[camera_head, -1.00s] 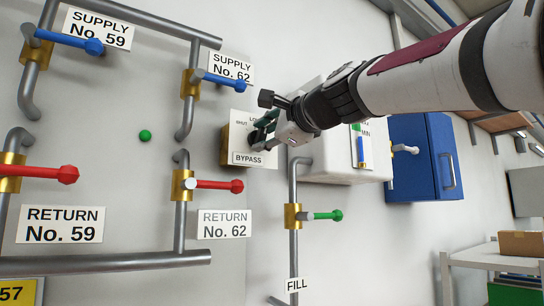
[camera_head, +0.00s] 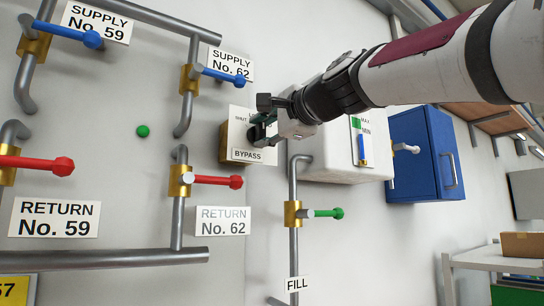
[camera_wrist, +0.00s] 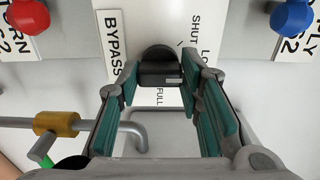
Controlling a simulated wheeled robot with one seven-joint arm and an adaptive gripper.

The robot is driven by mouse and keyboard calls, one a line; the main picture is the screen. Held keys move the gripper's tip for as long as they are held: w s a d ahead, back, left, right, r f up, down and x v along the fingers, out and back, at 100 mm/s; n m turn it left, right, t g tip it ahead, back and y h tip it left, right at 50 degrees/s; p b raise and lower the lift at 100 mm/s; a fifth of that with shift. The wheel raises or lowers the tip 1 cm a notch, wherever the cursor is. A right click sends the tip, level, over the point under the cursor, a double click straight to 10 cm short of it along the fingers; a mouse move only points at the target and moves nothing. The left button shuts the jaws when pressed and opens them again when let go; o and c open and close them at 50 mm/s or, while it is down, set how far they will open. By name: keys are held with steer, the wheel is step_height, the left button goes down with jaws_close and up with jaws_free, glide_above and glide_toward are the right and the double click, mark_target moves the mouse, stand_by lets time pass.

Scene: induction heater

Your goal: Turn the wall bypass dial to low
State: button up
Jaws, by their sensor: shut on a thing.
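The bypass dial is a dark round knob (camera_wrist: 160,66) on a white plate (camera_wrist: 174,38) marked SHUT, LOW and FULL, with a BYPASS label. In the head view the plate (camera_head: 237,114) sits on a brass-coloured box on the wall. My gripper (camera_head: 259,130) reaches it from the right and covers most of the dial there. In the wrist view the teal-padded fingers of my gripper (camera_wrist: 161,75) are closed against both sides of the knob. I cannot tell which mark the dial points to.
A white box (camera_head: 335,160) and a blue cabinet (camera_head: 420,155) stand right of the dial. Blue supply handles (camera_head: 224,77), red return handles (camera_head: 218,181) and a green fill handle (camera_head: 328,213) stick out from pipes nearby. Bare wall lies around the green ball (camera_head: 143,131).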

steer(key=o, duration=1.2)
steer(key=shift+c, duration=0.2)
steer(key=shift+s, duration=0.1)
steer(key=v, duration=1.2)
steer(key=shift+f, duration=0.15)
steer(key=s+d+f+n+g+h, duration=0.3)
steer(key=s+d+f, duration=0.2)
steer(key=f, duration=1.1)
steer(key=s+d+f+n+g+h, duration=0.3)
steer(key=s+f, duration=0.5)
steer(key=f, duration=0.8)
steer(key=s+d+f+n+g+h, duration=0.4)
steer(key=s+d+f+n, duration=0.1)
steer(key=f, duration=1.2)
steer(key=s+d, duration=0.1)
steer(key=d, duration=0.1)
steer(key=shift+s+d, duration=0.25)
steer(key=shift+s, duration=0.05)
